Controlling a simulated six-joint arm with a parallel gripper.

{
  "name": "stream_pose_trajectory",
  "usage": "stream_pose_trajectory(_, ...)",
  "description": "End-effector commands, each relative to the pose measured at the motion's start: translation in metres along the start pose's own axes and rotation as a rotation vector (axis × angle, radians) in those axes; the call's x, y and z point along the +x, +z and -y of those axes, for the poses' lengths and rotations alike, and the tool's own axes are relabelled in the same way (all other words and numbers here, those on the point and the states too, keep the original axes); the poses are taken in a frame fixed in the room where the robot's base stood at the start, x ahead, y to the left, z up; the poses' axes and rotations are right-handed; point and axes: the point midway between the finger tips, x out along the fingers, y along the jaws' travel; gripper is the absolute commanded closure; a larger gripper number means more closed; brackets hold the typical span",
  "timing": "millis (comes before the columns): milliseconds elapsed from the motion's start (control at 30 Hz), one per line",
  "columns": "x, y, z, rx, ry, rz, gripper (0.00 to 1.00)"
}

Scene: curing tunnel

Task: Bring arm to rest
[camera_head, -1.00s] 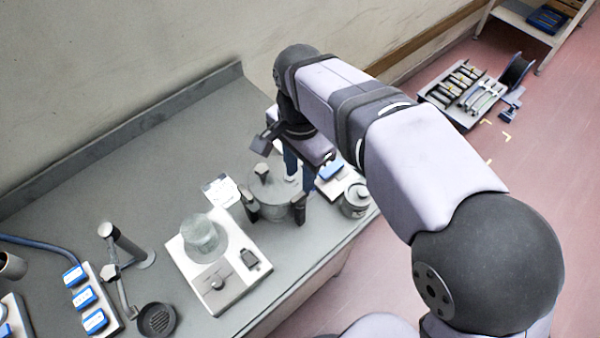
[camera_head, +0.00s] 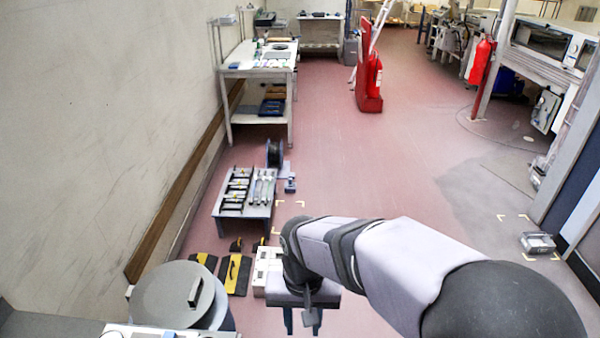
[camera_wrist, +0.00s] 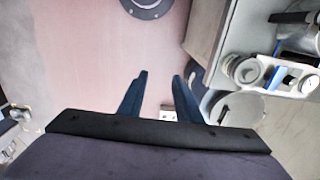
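My arm reaches in from the lower right of the head view, bent, with its wrist turned down. My gripper (camera_head: 303,322) hangs at the bottom of that view, in front of the pale floor items. In the wrist view my gripper (camera_wrist: 160,78) shows two dark blue fingers apart, with only floor between them. It is open and empty.
A round lidded drum (camera_head: 172,295) stands left of my gripper. A low tool rack (camera_head: 246,196), yellow-black floats (camera_head: 235,272) and a white box (camera_head: 268,264) sit beyond. A red extinguisher stand (camera_head: 369,85) is farther off. The pink floor (camera_head: 400,170) is largely open.

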Motion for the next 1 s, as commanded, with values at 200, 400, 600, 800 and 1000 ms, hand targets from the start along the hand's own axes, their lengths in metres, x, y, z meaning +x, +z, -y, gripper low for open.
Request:
stream_pose_trajectory(200, 0.021, 0.027, -0.102, 0.009, 0.001, 0.001, 0.69)
stream_pose_trajectory(400, 0.035, 0.056, -0.144, -0.001, 0.001, 0.002, 0.69)
stream_pose_trajectory(600, 0.04, 0.067, -0.156, -0.008, 0.001, 0.001, 0.69)
stream_pose_trajectory(800, 0.04, 0.067, -0.156, -0.01, 0.002, 0.002, 0.69)
stream_pose_trajectory(1000, 0.04, 0.067, -0.156, -0.01, 0.002, 0.003, 0.69)
